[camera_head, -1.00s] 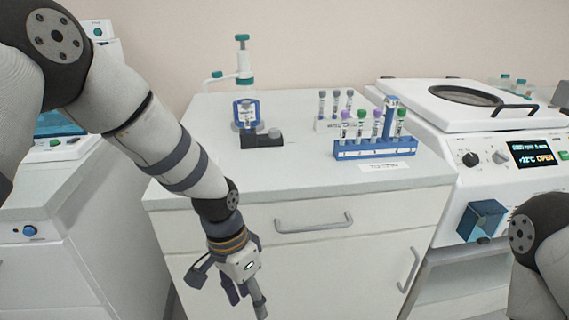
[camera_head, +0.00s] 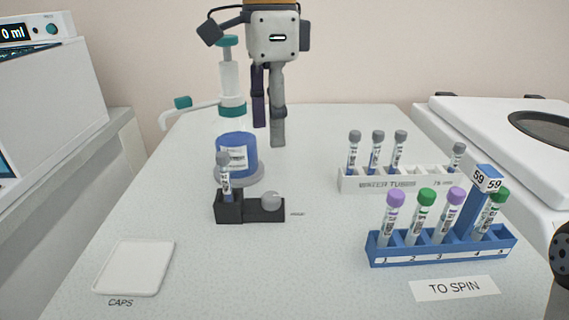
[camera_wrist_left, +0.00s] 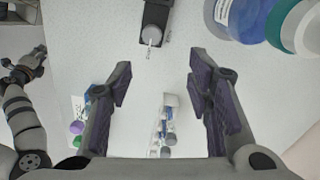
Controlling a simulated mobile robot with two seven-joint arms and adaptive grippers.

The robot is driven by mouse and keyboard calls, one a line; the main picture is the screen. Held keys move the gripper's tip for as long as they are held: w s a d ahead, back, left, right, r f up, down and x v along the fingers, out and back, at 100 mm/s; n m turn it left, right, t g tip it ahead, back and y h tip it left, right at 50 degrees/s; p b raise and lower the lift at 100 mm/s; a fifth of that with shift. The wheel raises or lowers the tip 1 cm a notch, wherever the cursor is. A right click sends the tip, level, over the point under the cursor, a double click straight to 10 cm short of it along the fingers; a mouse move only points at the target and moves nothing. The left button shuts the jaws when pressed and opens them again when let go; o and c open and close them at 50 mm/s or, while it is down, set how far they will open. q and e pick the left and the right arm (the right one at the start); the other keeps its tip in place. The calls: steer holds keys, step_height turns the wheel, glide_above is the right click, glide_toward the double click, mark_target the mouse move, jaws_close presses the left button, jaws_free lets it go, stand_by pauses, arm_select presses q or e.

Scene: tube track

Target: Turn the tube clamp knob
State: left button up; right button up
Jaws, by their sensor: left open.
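The tube clamp (camera_head: 230,208) is a black block on the bench with a grey-capped tube (camera_head: 225,175) upright in its left part. Its round grey knob (camera_head: 270,201) sits on the right part. In the left wrist view the knob (camera_wrist_left: 151,35) and black clamp (camera_wrist_left: 156,12) are at the top, beyond my fingertips. My left gripper (camera_head: 268,133) points down over the bench, behind and above the clamp, open and empty. Its spread fingers also show in the left wrist view (camera_wrist_left: 160,82). My right gripper (camera_wrist_left: 27,64) is small at the left of the wrist view; its jaws are unclear.
A blue-labelled dispenser bottle (camera_head: 236,155) stands just behind the clamp. A white rack (camera_head: 400,183) of grey-capped tubes and a blue rack (camera_head: 440,252) of coloured-capped tubes stand right. A white caps tray (camera_head: 135,268) lies front left. The centrifuge (camera_head: 500,140) is at right.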

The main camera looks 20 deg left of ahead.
mark_target(271, 196)
arm_select(q)
steer(key=s+f, duration=0.2)
steer(key=shift+f, duration=0.35)
steer(key=f, duration=0.8)
steer(key=shift+w+f, duration=0.2)
steer(key=shift+f, duration=0.2)
jaws_close()
